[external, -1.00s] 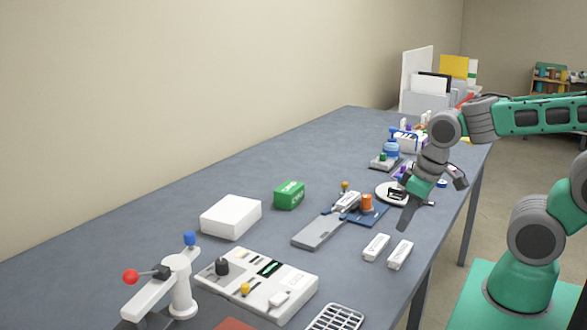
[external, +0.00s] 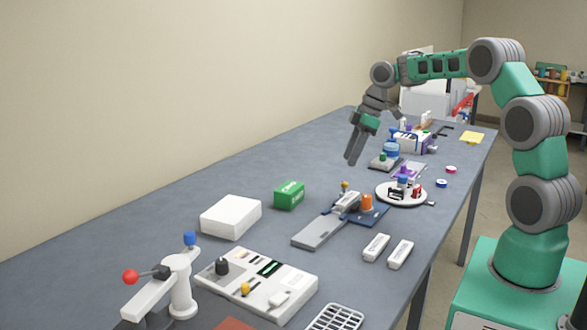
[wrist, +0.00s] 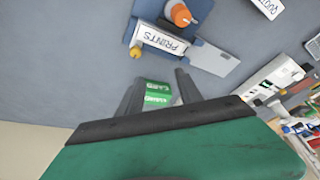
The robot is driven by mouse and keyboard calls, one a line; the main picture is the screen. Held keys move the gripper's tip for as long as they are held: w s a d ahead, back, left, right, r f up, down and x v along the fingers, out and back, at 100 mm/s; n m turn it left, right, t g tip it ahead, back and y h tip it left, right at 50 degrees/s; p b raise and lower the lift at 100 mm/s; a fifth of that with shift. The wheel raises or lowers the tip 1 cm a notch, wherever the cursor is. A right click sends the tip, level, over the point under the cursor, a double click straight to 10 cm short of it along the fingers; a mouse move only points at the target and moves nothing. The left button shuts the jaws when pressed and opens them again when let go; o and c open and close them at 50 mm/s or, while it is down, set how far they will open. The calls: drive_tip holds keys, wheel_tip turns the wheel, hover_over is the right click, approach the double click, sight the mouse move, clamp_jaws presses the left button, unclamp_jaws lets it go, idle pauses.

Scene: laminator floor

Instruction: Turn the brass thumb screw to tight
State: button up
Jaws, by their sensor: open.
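A small brass-coloured knob (external: 345,185) stands at the back of the blue plate (external: 372,216), near the orange knob (external: 366,202). In the wrist view the brass knob (wrist: 135,52) shows beside a white block marked PRINTS (wrist: 161,39). I cannot read from its shape how tight it is. A second yellow knob (external: 245,288) sits on the white control panel (external: 290,281). My gripper (external: 352,160) is open and empty, pointing down above the far part of the table, apart from both knobs. Its two fingers (wrist: 159,78) show spread in the wrist view.
A green card box (external: 289,195) and a white box (external: 231,217) stand left of the blue plate. A round white tray (external: 385,195) with small items stands to its right. A blue bottle (external: 391,148) is close to my gripper. The table's left back area is clear.

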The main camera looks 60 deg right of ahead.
drive_tip(key=n, duration=0.1)
approach(345, 183)
drive_tip(key=p+x, duration=0.1)
drive_tip(key=x, duration=0.6)
drive_tip(key=shift+w+d+f, duration=0.1)
drive_tip(key=shift+w+f, duration=0.05)
drive_tip(key=shift+f, duration=0.25)
drive_tip(key=shift+c, duration=0.4)
clamp_jaws()
